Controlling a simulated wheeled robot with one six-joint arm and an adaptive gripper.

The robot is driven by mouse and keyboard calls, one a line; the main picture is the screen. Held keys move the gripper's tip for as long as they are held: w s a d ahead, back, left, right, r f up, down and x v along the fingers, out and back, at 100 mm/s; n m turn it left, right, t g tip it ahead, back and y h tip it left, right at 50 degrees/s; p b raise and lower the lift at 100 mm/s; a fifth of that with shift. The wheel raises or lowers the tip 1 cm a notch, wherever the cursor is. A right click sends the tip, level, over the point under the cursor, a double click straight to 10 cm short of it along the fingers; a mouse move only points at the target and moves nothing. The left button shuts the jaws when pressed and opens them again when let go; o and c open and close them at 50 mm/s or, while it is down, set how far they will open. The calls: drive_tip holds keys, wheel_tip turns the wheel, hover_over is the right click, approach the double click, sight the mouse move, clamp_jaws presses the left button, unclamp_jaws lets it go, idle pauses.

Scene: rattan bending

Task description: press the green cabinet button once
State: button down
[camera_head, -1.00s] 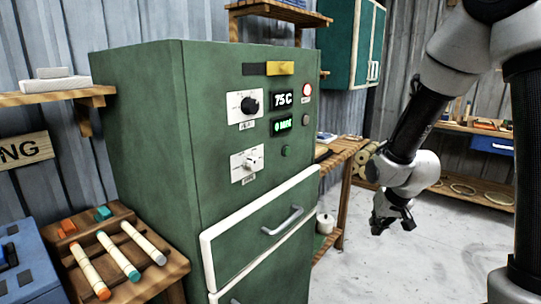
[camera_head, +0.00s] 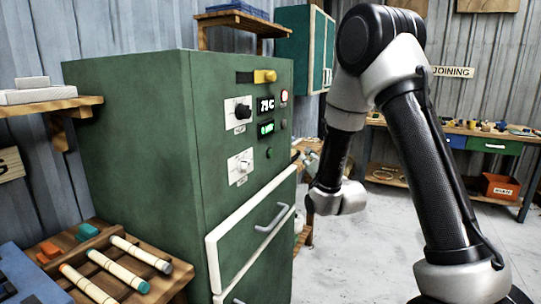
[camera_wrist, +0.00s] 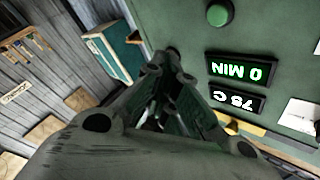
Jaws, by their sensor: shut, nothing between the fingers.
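The green cabinet (camera_head: 135,150) stands left of centre in the head view. Its small green button (camera_head: 269,153) sits on the front panel below the lit displays. In the wrist view the panel is upside down, and the green button (camera_wrist: 219,14) is at the top, right of my gripper. My gripper (camera_wrist: 172,54) is shut and empty, its fingers pointing toward the panel's side. The fingertips appear apart from the green button. In the head view my gripper (camera_head: 311,160) is small and partly hidden by my wrist, just right of the cabinet front.
The displays read 75 C (camera_wrist: 235,100) and 0 MIN (camera_wrist: 242,70). A yellow-handled switch (camera_head: 264,76) and two knobs (camera_head: 242,111) share the panel. A drawer handle (camera_head: 271,218) sticks out below. A wooden rack with rods (camera_head: 118,272) stands at left. The floor at right is clear.

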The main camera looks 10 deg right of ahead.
sight(271, 153)
idle(0.3)
drive_tip(key=w+a, duration=0.5)
drive_tip(key=a, duration=0.2)
idle(0.3)
drive_tip(key=shift+w, duration=0.15)
idle(1.2)
drive_tip(key=shift+w+a, duration=0.2)
drive_tip(key=shift+a, duration=0.15)
drive_tip(key=shift+w+a, duration=0.25)
drive_tip(key=shift+a, duration=0.1)
idle(0.6)
idle(0.4)
drive_tip(key=shift+s+d, duration=0.5)
drive_tip(key=shift+d, duration=0.15)
drive_tip(key=shift+d, duration=0.1)
